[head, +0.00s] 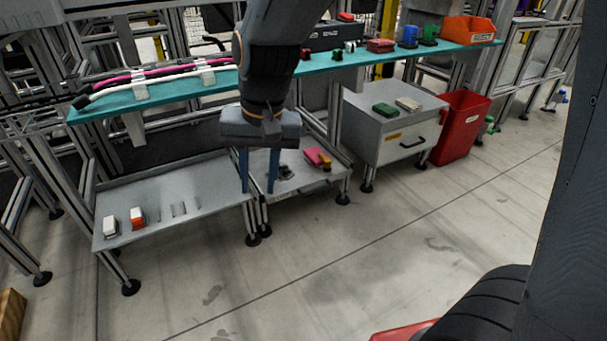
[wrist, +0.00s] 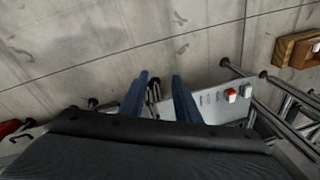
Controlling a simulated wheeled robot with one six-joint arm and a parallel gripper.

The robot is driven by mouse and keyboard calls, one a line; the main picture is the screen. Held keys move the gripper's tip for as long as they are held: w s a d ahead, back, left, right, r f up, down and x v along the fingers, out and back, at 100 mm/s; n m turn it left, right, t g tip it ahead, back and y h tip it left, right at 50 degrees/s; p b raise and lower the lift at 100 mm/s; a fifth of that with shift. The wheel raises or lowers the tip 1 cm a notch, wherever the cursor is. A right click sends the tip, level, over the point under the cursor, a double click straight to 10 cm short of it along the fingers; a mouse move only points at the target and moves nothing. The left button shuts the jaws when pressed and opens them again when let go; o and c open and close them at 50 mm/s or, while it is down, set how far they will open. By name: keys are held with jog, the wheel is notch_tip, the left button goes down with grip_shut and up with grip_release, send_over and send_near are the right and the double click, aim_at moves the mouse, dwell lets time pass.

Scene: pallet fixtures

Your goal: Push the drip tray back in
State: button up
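No part is labelled as a drip tray. Two low grey trays show in the head view: a left tray (head: 190,190) and a right tray (head: 300,190). I cannot tell for sure which is the drip tray, or how far either is pulled out. My gripper (head: 258,191) points down with its two blue fingers apart and empty. In the head view it overlaps the gap between the trays; contact cannot be judged. The wrist view shows the fingers (wrist: 160,76) spread, with part of the left tray (wrist: 212,101) beyond them.
The left tray holds a white block (head: 110,227) and an orange-and-white block (head: 137,218). The right tray holds a pink-and-yellow item (head: 318,158). A teal shelf (head: 150,99) runs above. A grey cabinet (head: 385,140) and red bin (head: 460,128) stand right. The front floor is mostly clear.

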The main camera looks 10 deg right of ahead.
jog(key=w+d+f+m+b, duration=0.1)
jog(key=w+d+f+m, duration=0.55)
jog(key=w, duration=0.75)
jog(key=m+t+b, duration=0.1)
jog(key=m, duration=0.6)
send_near(314, 192)
jog(key=shift+h, duration=0.3)
jog(key=f+b, duration=0.1)
jog(key=f, duration=0.1)
jog(key=w+f+b, duration=0.1)
jog(key=f, duration=0.1)
jog(key=a+f+b, duration=0.1)
jog(key=f+b, duration=0.1)
jog(key=f, duration=0.1)
jog(key=shift+w+a+f, duration=0.1)
jog(key=shift+w+f, duration=0.05)
jog(key=shift+w, duration=0.15)
grip_shut()
